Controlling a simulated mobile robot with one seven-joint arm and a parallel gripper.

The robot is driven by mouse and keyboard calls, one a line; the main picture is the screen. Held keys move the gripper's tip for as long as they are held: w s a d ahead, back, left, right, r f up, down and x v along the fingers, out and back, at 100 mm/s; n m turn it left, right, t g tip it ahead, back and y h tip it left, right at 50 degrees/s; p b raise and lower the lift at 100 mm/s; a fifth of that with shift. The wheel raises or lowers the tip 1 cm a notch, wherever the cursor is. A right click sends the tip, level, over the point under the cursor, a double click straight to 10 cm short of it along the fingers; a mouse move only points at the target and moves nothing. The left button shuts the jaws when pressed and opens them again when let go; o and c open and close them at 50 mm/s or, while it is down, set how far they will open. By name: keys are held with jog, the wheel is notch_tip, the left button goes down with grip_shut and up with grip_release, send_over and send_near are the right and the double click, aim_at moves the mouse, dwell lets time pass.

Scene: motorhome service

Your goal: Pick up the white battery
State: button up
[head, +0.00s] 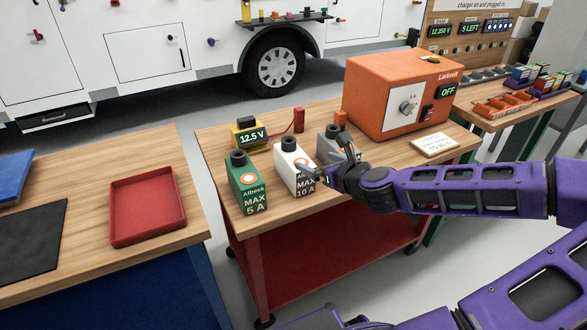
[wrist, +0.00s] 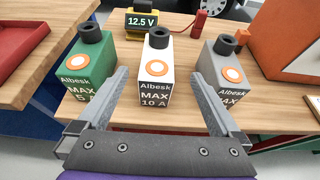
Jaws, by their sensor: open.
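The white battery (head: 292,166) stands upright on the wooden cart top between a green battery (head: 245,184) and a grey battery (head: 331,143). It has a black cap, an orange round mark and the text "MAX 10 A". In the wrist view the white battery (wrist: 156,72) stands ahead, centred between my open fingers. My gripper (wrist: 163,95) is open and empty, its fingertips near the gaps on either side of the white battery. In the head view my gripper (head: 325,160) reaches in from the right and partly covers the white and grey batteries.
The green battery (wrist: 88,58) and grey battery (wrist: 219,68) stand close on either side. Behind are a yellow meter (head: 248,133) reading 12.5 V and a red probe (head: 299,120). An orange charger (head: 385,90) reads OFF. A red tray (head: 148,206) lies on the left bench.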

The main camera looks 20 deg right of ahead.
jog(key=b, duration=0.2)
send_near(293, 153)
jog(key=x, duration=0.4)
jog(key=shift+w+d+r, duration=0.1)
jog(key=shift+w, duration=0.05)
jog(key=shift+f+b+x, duration=0.15)
jog(key=shift+b+x, duration=0.1)
jog(key=shift+x, duration=1.1)
jog(key=shift+f+b+x, duration=0.2)
jog(key=shift+x, duration=1.1)
grip_shut()
jog(key=shift+r, duration=0.25)
